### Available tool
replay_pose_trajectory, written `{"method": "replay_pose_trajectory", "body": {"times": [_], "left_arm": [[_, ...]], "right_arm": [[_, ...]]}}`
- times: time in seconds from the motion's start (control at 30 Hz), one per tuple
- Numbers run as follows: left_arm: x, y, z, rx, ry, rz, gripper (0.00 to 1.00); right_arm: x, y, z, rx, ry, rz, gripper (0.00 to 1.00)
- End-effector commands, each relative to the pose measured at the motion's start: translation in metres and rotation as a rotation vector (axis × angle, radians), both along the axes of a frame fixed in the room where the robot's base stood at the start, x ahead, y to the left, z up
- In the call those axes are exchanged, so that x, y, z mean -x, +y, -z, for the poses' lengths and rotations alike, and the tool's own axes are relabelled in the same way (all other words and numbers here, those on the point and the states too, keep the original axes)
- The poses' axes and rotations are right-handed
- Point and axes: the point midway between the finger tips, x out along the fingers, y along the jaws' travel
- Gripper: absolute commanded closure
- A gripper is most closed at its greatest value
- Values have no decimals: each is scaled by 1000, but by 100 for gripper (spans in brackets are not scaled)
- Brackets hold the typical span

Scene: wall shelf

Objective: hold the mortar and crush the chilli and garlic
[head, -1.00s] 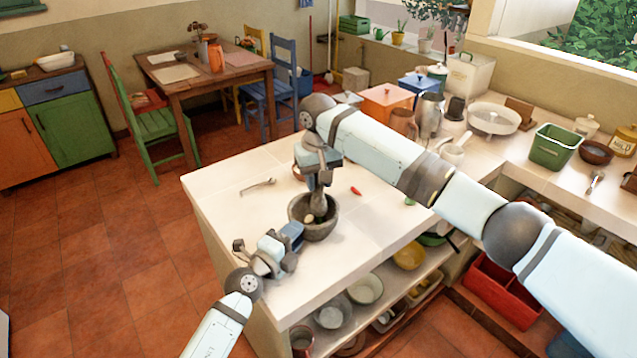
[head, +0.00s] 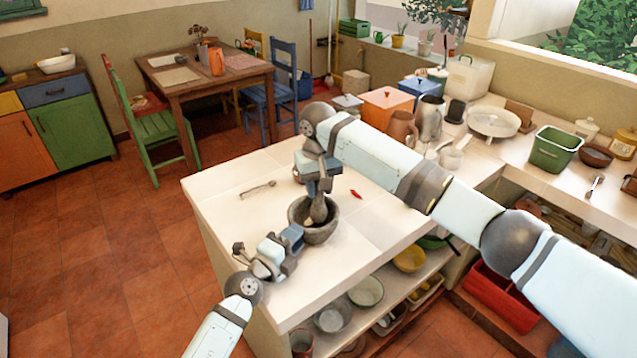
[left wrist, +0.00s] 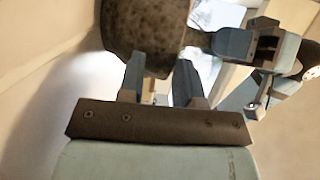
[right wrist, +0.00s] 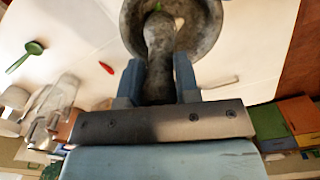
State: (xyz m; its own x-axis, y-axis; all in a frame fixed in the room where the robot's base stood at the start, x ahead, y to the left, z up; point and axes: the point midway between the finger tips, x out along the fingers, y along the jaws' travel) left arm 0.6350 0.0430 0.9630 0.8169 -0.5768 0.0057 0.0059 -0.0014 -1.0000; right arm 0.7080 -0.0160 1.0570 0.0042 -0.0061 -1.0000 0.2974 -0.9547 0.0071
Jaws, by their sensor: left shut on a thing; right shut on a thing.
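The grey stone mortar (head: 333,222) stands on the white counter. My left gripper (head: 291,238) is shut on its near left side; the left wrist view shows the mortar wall (left wrist: 145,35) between the fingers. My right gripper (head: 319,186) is shut on the dark pestle (head: 319,210), which stands nearly upright with its lower end inside the mortar. In the right wrist view, a green bit (right wrist: 155,8) and a pale piece (right wrist: 179,22), seemingly garlic, show in the bowl beside the pestle (right wrist: 158,45). A red chilli (head: 356,194) lies on the counter, outside the mortar.
A metal utensil (head: 258,188) lies on the counter left of the mortar. A green spoon (right wrist: 34,47) lies on the counter in the right wrist view. Jugs (head: 430,115) and boxes crowd the back counter. Bowls (head: 366,291) stand on the shelf below.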

Motion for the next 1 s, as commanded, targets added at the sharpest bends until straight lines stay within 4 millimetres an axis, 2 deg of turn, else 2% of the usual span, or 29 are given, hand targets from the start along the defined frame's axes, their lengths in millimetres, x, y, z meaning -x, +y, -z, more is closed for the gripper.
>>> {"method": "replay_pose_trajectory", "body": {"times": [0.03,0.37,1.0], "left_arm": [[3,-1,11,-8,16,5,100],[3,-1,11,-8,16,5,100],[3,-1,11,-7,17,6,100]], "right_arm": [[0,0,2,-1,0,0,94],[0,0,12,-1,0,0,94],[0,0,16,0,2,1,94]]}}
